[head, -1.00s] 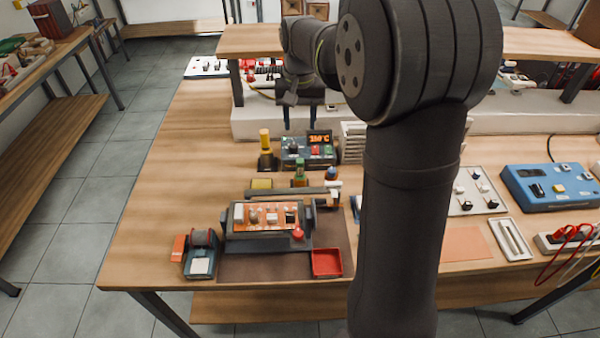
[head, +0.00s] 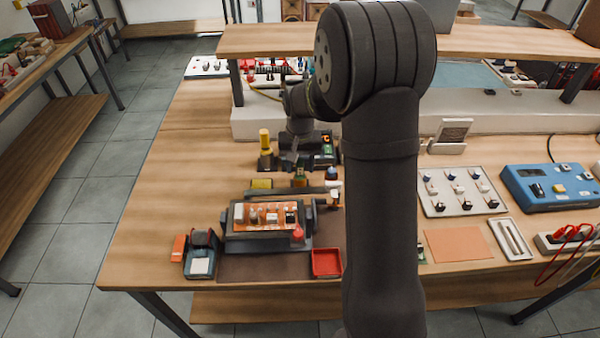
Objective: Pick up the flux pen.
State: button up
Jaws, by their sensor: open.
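I cannot pick out the flux pen with certainty at this size. A small upright amber thing (head: 300,182), which may be a bottle or pen, stands behind the circuit-board holder, its top partly hidden by my gripper. My gripper (head: 293,172) points down just above and beside it. The fingers are small and dark against the station behind; they look empty. A small blue-capped item (head: 331,173) stands to the right of the amber thing.
An orange circuit board (head: 265,216) sits in a dark holder in front of my gripper. A yellow-handled iron (head: 265,142) stands behind left and a soldering station (head: 322,150) behind. A yellow sponge (head: 261,184) lies left. A red tray (head: 326,262) is at the front. My arm hides part of the bench.

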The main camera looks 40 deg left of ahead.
jog(key=shift+f, duration=0.45)
jog(key=shift+c, duration=0.3)
jog(key=c, duration=0.9)
jog(key=shift+c, duration=0.2)
jog(key=shift+r, duration=0.15)
notch_tip(320, 180, up, 10)
jog(key=shift+f, duration=0.1)
